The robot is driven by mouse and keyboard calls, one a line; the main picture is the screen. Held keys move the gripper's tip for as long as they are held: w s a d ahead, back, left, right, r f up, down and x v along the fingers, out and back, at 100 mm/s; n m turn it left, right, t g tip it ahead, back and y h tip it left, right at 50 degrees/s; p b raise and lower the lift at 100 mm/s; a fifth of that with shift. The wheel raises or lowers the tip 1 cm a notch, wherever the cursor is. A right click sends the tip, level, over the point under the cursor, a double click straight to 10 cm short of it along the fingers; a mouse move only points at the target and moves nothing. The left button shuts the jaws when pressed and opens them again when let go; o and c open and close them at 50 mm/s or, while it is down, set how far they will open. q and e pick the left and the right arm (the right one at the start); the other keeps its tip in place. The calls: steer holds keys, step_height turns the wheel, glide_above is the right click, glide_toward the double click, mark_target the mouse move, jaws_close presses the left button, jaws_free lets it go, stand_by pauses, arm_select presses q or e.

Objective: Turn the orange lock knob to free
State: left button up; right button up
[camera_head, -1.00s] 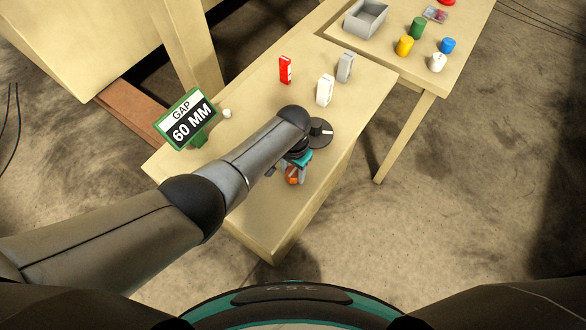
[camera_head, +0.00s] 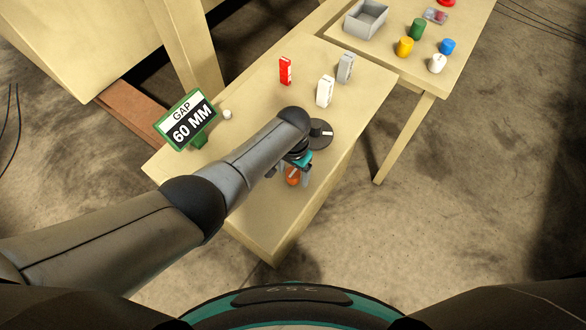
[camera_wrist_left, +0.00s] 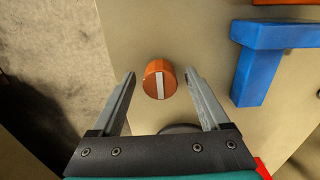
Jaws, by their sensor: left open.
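The orange lock knob (camera_head: 293,177) stands near the front end of the table. It is round, and the left wrist view shows it (camera_wrist_left: 151,84) with a white stripe running nearly straight up the picture. My left gripper (camera_head: 297,174) is open above the knob. In the left wrist view my left gripper's fingers (camera_wrist_left: 160,75) stand on either side of the knob, with a gap on each side. Whether the fingertips are down at knob height is hard to tell. My right gripper is not in view.
A blue T-shaped part (camera_wrist_left: 250,75) lies right of the knob in the wrist view. A black dial (camera_head: 318,140) is beside my left wrist. A green-framed "GAP 60 MM" sign (camera_head: 187,120), red block (camera_head: 285,71), white block (camera_head: 325,91) and grey block (camera_head: 345,68) stand farther back.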

mark_target(293, 172)
arm_select(q)
steer(key=shift+r+p, duration=0.3)
steer(key=shift+r, duration=0.2)
step_height(293, 172, up, 7)
steer(key=shift+f+p, duration=0.1)
steer(key=shift+p, duration=1.15)
step_height(293, 172, up, 7)
steer(key=shift+r, duration=0.2)
